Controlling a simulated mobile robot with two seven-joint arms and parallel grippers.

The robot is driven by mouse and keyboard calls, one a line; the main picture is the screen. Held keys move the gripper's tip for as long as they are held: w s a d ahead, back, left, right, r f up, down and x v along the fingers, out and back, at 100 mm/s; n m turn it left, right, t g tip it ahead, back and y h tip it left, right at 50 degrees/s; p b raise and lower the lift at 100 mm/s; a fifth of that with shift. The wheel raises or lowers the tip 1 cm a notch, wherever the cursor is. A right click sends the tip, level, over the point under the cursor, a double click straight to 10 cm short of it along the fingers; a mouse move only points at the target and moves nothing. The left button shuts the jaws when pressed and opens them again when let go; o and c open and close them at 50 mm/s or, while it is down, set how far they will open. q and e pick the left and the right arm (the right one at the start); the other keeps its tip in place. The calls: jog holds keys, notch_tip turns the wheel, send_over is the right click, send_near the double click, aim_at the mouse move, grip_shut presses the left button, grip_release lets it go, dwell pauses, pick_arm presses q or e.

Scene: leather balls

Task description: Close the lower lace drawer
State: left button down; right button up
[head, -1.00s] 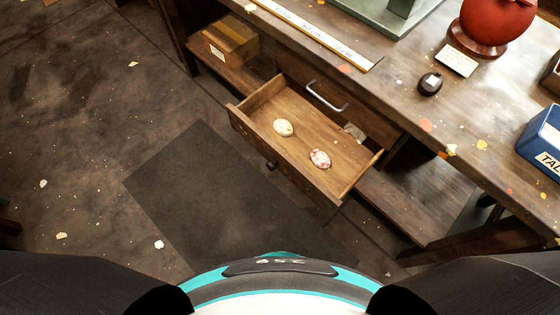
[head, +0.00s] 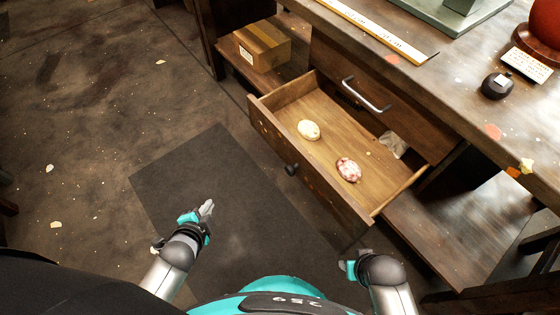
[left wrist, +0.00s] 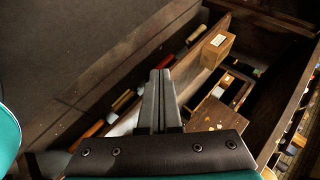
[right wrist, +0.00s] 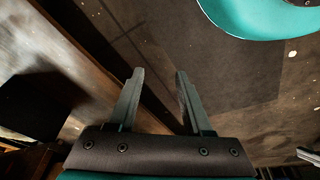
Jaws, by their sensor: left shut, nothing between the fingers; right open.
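The lower lace drawer (head: 300,172) is pulled well out from under the workbench. It has a dark round knob (head: 291,169) on its front. A cream lace bundle (head: 309,130) and a red-and-white one (head: 348,169) lie inside, with a pale scrap (head: 392,144) at the back. My left gripper (head: 208,207) is in front of the drawer, to the lower left of the knob, apart from it. Its fingers are together and empty in the left wrist view (left wrist: 159,75). My right gripper (head: 343,265) is low, below the drawer's right corner. The right wrist view (right wrist: 158,75) shows it open and empty.
An upper drawer with a metal bar handle (head: 366,94) is shut above. A cardboard box (head: 262,45) sits on the shelf left of the drawer. A dark mat (head: 240,200) covers the floor in front. The workbench (head: 465,95) overhangs at the right.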

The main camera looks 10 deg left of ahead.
pick_arm(q)
jog(key=w+r+m+t+h+b, duration=0.2)
jog(key=w+r+m+t+b, duration=0.5)
jog(key=r+m, duration=0.55)
pick_arm(e)
notch_tip(320, 180, up, 10)
jog(key=w+t+b, duration=0.2)
jog(key=w, duration=0.1)
pick_arm(q)
jog(key=m+g+h+p, duration=0.2)
jog(key=m+g+h, duration=0.2)
jog(key=m+h, duration=1.2)
send_near(292, 145)
jog(key=w+d+r+m+y, duration=0.2)
jog(key=d+m+y, duration=0.1)
jog(key=w+d+r+m+y, duration=0.1)
jog(key=d, duration=0.1)
jog(key=shift+w+d, duration=0.25)
pick_arm(e)
jog(key=shift+g, duration=0.4)
notch_tip(292, 145, down, 4)
jog(key=shift+s+a+f, duration=0.1)
jog(key=shift+s+f, duration=0.05)
